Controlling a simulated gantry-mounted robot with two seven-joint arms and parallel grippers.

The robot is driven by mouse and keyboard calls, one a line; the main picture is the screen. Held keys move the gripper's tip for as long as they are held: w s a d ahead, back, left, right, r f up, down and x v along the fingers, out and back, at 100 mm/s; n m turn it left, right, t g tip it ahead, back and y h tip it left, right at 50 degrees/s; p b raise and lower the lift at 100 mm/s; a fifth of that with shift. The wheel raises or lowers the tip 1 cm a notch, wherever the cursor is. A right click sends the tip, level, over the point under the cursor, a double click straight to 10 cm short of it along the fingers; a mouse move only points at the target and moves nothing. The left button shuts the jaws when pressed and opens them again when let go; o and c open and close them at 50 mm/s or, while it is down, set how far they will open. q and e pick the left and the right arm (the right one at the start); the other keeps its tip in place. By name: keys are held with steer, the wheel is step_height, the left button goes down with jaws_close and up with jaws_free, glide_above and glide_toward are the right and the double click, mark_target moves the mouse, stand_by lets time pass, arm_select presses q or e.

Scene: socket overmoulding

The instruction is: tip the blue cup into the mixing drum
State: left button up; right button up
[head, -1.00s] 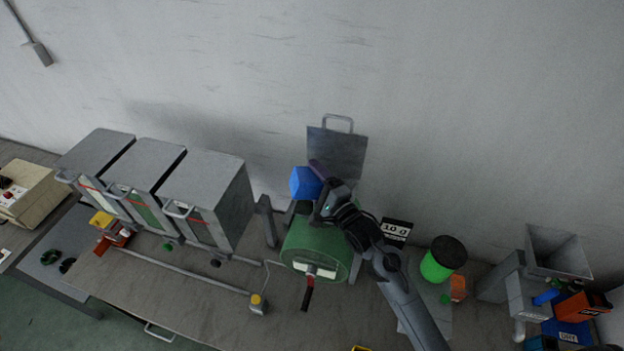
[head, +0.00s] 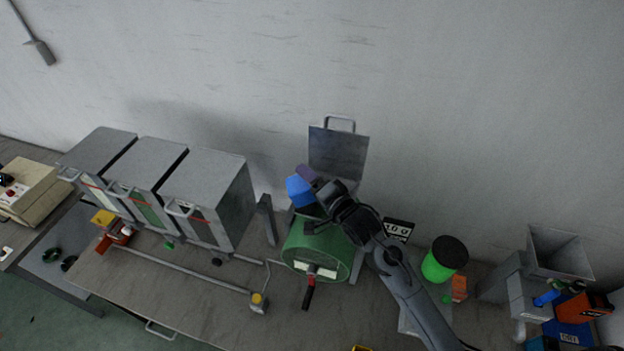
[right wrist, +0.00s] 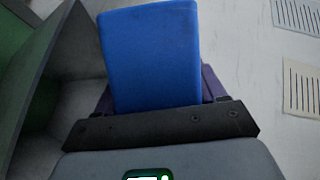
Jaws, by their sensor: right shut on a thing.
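The blue cup (head: 298,187) is held in my right gripper (head: 312,188) above the back of the green mixing drum (head: 312,240). It appears tilted, with a dark area on its lower side. In the right wrist view the cup (right wrist: 152,55) fills the space between the purple fingers (right wrist: 208,84), and its inside is hidden. The drum lies on its side, with its grey lid (head: 338,152) raised behind it. My right arm covers part of the drum, and its opening is hard to see. My left gripper is not in view.
Grey bins (head: 208,195) stand left of the drum. A scale display (head: 397,230), a green container with a black top (head: 441,262) and a grey hopper (head: 555,255) stand to the right. The bench front left of the drum (head: 190,300) is mostly clear.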

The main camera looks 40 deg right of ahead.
mark_target(299, 185)
steer(key=a, duration=0.1)
steer(key=n, duration=0.1)
steer(key=w+a+n+g, duration=0.1)
steer(key=shift+w+a+f+h, duration=0.1)
steer(key=shift+a+f+h, duration=0.2)
steer(key=shift+a+h, duration=0.1)
steer(key=shift+f, duration=0.15)
